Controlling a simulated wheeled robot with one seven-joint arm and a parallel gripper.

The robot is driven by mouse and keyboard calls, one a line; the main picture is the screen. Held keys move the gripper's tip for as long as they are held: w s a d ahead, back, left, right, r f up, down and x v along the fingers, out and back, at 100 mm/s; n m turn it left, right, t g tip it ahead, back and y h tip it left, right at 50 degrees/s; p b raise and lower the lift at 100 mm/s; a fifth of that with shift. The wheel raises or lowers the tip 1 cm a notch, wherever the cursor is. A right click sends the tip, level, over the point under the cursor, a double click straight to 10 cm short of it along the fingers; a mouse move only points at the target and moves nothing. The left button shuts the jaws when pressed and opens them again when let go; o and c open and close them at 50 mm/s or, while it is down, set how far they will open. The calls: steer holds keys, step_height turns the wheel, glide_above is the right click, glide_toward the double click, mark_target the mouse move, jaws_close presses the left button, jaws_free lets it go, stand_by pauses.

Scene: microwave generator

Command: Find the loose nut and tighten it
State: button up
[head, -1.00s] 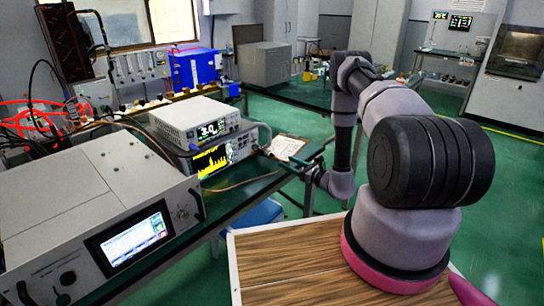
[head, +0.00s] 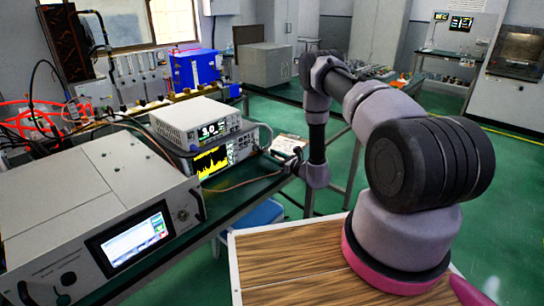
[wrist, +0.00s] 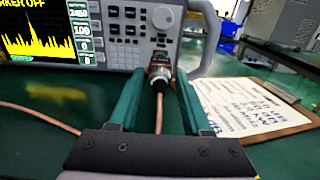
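A metal connector with a nut (wrist: 160,78) sits on the front of the spectrum analyzer (wrist: 140,28), with a copper-coloured cable (wrist: 159,115) running from it toward me between my fingers. My gripper (wrist: 159,84) is open, its two green fingers on the left and right of the connector and cable with a gap on each side. Whether the fingertips reach level with the nut is hard to tell. In the head view the analyzer (head: 228,150) stands on the bench under a smaller white instrument (head: 196,120), and my gripper (head: 288,160) is at its right front. The nut's looseness cannot be seen.
A clipboard with paper (wrist: 240,105) lies on the green bench right of my gripper. The analyzer's grey side handle (wrist: 208,40) stands close to the right finger. A large instrument with a screen (head: 110,210) is at the front left.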

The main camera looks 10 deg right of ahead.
jaws_close()
steer(key=shift+m, duration=0.3)
steer(key=m, duration=0.3)
steer(key=shift+d+m, duration=0.15)
steer(key=shift+m, duration=0.15)
steer(key=m, duration=0.4)
steer(key=shift+f, duration=0.1)
steer(key=m, duration=0.4)
steer(key=shift+f+m, duration=0.1)
steer(key=shift+m, duration=1.7)
